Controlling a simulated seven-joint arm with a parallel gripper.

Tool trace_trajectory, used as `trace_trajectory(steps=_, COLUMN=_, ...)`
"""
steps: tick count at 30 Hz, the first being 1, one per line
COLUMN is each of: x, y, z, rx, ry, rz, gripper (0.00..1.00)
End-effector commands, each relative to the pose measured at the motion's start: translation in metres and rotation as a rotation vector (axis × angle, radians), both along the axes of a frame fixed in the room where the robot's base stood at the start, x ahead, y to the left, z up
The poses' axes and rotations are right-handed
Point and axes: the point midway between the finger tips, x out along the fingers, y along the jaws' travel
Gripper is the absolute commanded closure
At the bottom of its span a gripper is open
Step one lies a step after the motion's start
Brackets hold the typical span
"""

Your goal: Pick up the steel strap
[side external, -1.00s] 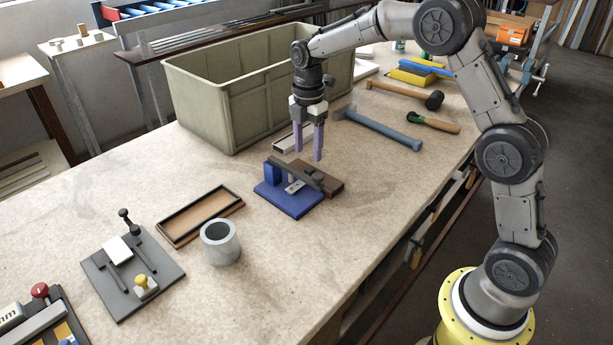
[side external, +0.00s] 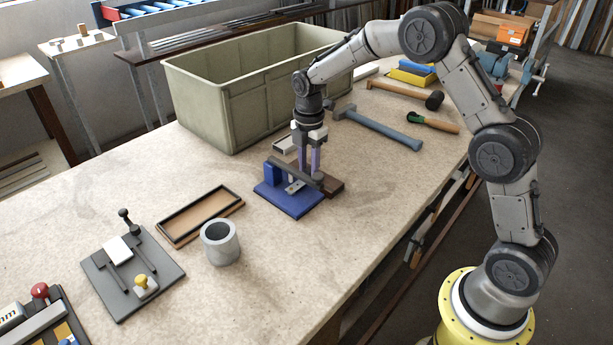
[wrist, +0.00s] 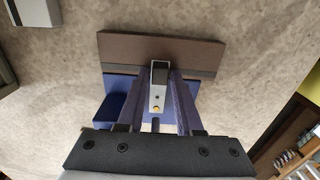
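The steel strap (side external: 295,187), a small light grey metal piece, sits on the blue fixture (side external: 290,204). In the wrist view the strap (wrist: 156,98) lies between my fingers, with a dark block over its far end and a brass-coloured spot near its close end. My gripper (side external: 309,168) is down at the fixture with its purple fingers pointing downward. In the wrist view my gripper (wrist: 158,74) is open, one finger on each side of the strap. Contact with the strap cannot be made out. A dark bar on the fixture hides the fingertips in the side view.
A brown block (side external: 330,188) adjoins the fixture. A large green bin (side external: 215,115) stands behind. A shallow wooden tray (side external: 178,238), a grey cup (side external: 221,246) and a grey clamp plate (side external: 110,290) are to the left. Hammers (side external: 385,130) lie behind right. The front table area is clear.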

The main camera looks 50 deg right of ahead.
Motion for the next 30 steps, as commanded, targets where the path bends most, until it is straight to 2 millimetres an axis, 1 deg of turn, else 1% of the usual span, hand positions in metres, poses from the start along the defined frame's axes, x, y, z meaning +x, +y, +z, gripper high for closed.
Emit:
trace_trajectory(steps=1, x=0.000, y=0.000, z=0.000, rx=0.000, ry=0.000, rz=0.000, gripper=0.76)
trace_trajectory(steps=5, x=0.000, y=0.000, z=0.000, rx=0.000, ry=-0.001, rz=0.000, gripper=0.99)
trace_trajectory(steps=19, x=0.001, y=0.000, z=0.002, rx=0.000, ry=-0.002, rz=0.000, gripper=1.00)
trace_trajectory(steps=23, x=0.001, y=0.000, z=0.010, rx=0.000, ry=-0.004, rz=0.000, gripper=1.00)
trace_trajectory(steps=25, x=0.001, y=0.000, z=0.017, rx=-0.001, ry=-0.005, rz=0.000, gripper=1.00)
trace_trajectory(steps=30, x=-0.024, y=0.000, z=0.017, rx=0.000, ry=-0.001, rz=0.000, gripper=1.00)
